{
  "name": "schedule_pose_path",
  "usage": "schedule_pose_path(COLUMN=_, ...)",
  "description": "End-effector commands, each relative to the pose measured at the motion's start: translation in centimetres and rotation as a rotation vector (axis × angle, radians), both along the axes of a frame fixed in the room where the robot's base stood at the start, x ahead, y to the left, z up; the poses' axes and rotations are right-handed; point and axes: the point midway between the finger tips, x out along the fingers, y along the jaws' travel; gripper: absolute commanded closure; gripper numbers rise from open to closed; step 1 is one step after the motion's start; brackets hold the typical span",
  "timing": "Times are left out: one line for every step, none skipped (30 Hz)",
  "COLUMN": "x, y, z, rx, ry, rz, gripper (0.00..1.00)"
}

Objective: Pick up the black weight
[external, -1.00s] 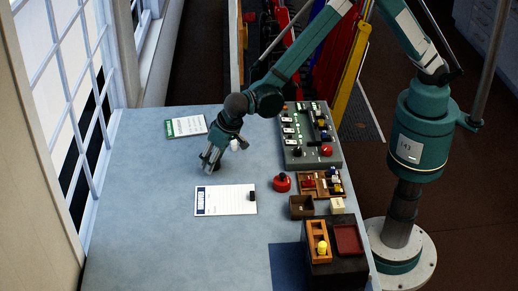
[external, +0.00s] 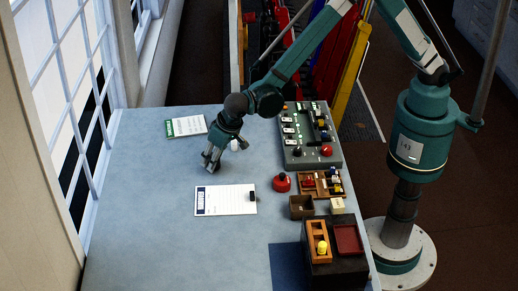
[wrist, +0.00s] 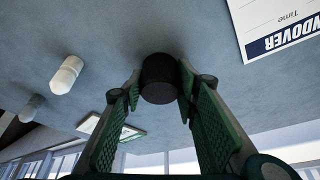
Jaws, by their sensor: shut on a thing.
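The black weight (wrist: 159,80) is a short dark cylinder in the wrist view, between the two green-padded fingers. My gripper (wrist: 160,74) is shut on it, one fingertip at each side. In the external view my gripper (external: 211,163) points down low over the blue-grey table, left of the control panel. The weight cannot be made out clearly there, as the fingers cover it. Whether it touches the table is hard to tell.
A handover sheet (external: 222,201) lies in front of my gripper, a green-edged card (external: 186,127) behind it. The control panel (external: 306,155), a red button (external: 281,183) and wooden trays (external: 301,208) are to the right. The table's left side is clear.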

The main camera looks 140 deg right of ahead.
Motion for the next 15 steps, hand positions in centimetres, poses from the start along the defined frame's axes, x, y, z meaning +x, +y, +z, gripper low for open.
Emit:
schedule_pose_path(x=0.0, y=0.0, z=0.0, rx=0.0, ry=0.0, rz=0.0, gripper=0.86)
schedule_pose_path(x=0.0, y=0.0, z=0.0, rx=0.0, ry=0.0, rz=0.0, gripper=0.86)
schedule_pose_path(x=0.0, y=0.0, z=0.1, rx=0.0, ry=0.0, rz=0.0, gripper=0.86)
schedule_pose_path(x=0.0, y=0.0, z=0.1, rx=0.0, ry=0.0, rz=0.0, gripper=0.86)
schedule_pose_path(x=0.0, y=0.0, z=0.2, rx=0.0, ry=0.0, rz=0.0, gripper=0.86)
schedule_pose_path(x=0.0, y=0.0, z=0.3, rx=0.0, ry=0.0, rz=0.0, gripper=0.86)
schedule_pose_path(x=0.0, y=0.0, z=0.4, rx=0.0, ry=0.0, rz=0.0, gripper=0.86)
schedule_pose_path(x=0.0, y=0.0, z=0.6, rx=0.0, ry=0.0, rz=0.0, gripper=0.86)
schedule_pose_path(x=0.0, y=0.0, z=0.8, rx=0.0, ry=0.0, rz=0.0, gripper=0.86)
schedule_pose_path(x=0.0, y=0.0, z=1.0, rx=0.0, ry=0.0, rz=0.0, gripper=0.86)
schedule_pose_path(x=0.0, y=0.0, z=1.3, rx=0.0, ry=0.0, rz=0.0, gripper=0.86)
schedule_pose_path(x=0.0, y=0.0, z=1.6, rx=0.0, ry=0.0, rz=0.0, gripper=0.86)
schedule_pose_path(x=0.0, y=0.0, z=1.9, rx=0.0, ry=0.0, rz=0.0, gripper=0.86)
schedule_pose_path(x=0.0, y=0.0, z=2.2, rx=0.0, ry=0.0, rz=0.0, gripper=0.86)
schedule_pose_path(x=0.0, y=0.0, z=2.7, rx=0.0, ry=0.0, rz=0.0, gripper=0.86)
